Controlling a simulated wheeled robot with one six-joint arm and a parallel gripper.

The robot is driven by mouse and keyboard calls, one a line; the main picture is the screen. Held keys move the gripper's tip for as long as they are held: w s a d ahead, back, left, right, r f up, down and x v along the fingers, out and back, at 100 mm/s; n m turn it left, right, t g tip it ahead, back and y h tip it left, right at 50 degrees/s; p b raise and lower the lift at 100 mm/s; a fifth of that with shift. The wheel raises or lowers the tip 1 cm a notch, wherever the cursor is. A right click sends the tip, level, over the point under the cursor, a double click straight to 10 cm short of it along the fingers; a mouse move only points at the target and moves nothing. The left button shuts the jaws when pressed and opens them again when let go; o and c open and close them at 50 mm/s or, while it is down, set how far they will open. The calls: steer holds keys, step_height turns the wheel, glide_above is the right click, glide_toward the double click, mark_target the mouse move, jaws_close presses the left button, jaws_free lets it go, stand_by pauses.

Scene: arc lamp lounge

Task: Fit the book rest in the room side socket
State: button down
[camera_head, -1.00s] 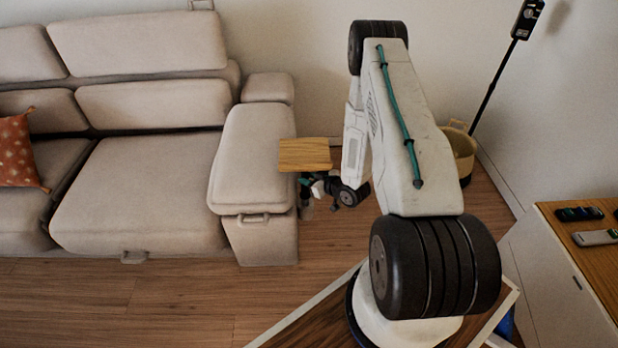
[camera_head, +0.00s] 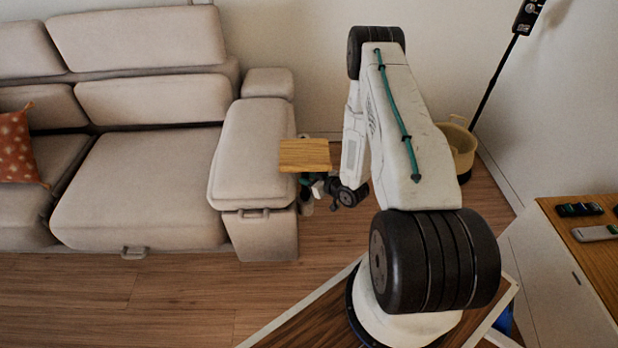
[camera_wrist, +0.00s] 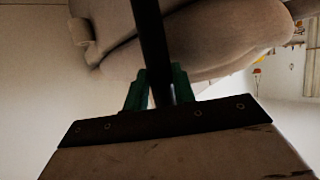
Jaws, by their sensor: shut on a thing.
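The book rest is a flat wooden board (camera_head: 305,156) beside the outer side of the sofa's right armrest, about level with its top in the picture. The wrist view shows the board (camera_wrist: 180,158) close up, with a dark metal strip along its edge and a black post (camera_wrist: 150,35). My gripper (camera_head: 318,187) is below and right of the board in the head view. Its green fingers (camera_wrist: 158,90) are shut on the book rest around the post. I cannot make out the room side socket; the board and my gripper cover part of the armrest's side.
The beige sofa armrest (camera_head: 252,155) stands directly left of the board. A cream basket (camera_head: 458,148) and a black pole (camera_head: 495,85) stand behind my arm. A cabinet (camera_head: 560,265) with remotes is at right. Open wooden floor (camera_head: 170,300) lies in front of the sofa.

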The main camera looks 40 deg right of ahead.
steer(key=shift+f, duration=1.1)
steer(key=c, duration=1.1)
jaws_free()
steer(key=shift+f, duration=0.1)
steer(key=shift+v, duration=4)
